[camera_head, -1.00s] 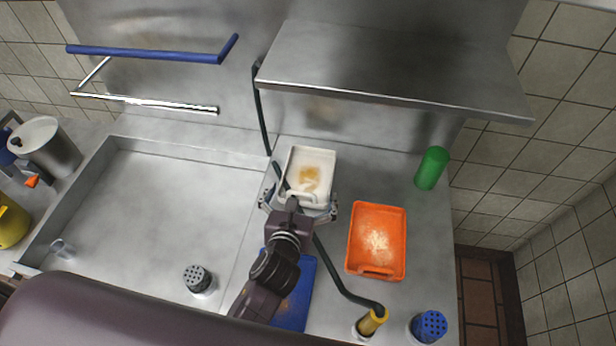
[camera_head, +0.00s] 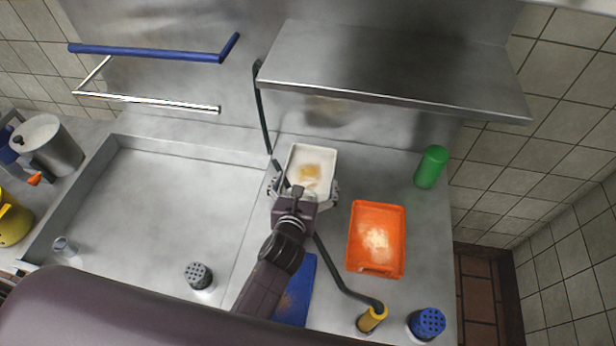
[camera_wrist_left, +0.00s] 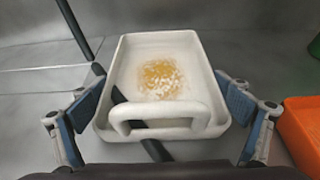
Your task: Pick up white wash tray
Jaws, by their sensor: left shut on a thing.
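The white wash tray (camera_head: 326,160) stands on the steel counter near the back wall, with a yellowish patch and pale bits on its floor. It also shows in the left wrist view (camera_wrist_left: 205,60), its raised handle toward my wrist. My left gripper (camera_head: 305,192) is shut on the tray, one finger at each side wall near the handle end. Both blue-padded fingers show in the left wrist view (camera_wrist_left: 160,92). In the head view my gripper hides the tray's near end. My right gripper is not in view.
A blue board (camera_head: 296,300) lies in front. A steel shelf (camera_head: 400,75) hangs above.

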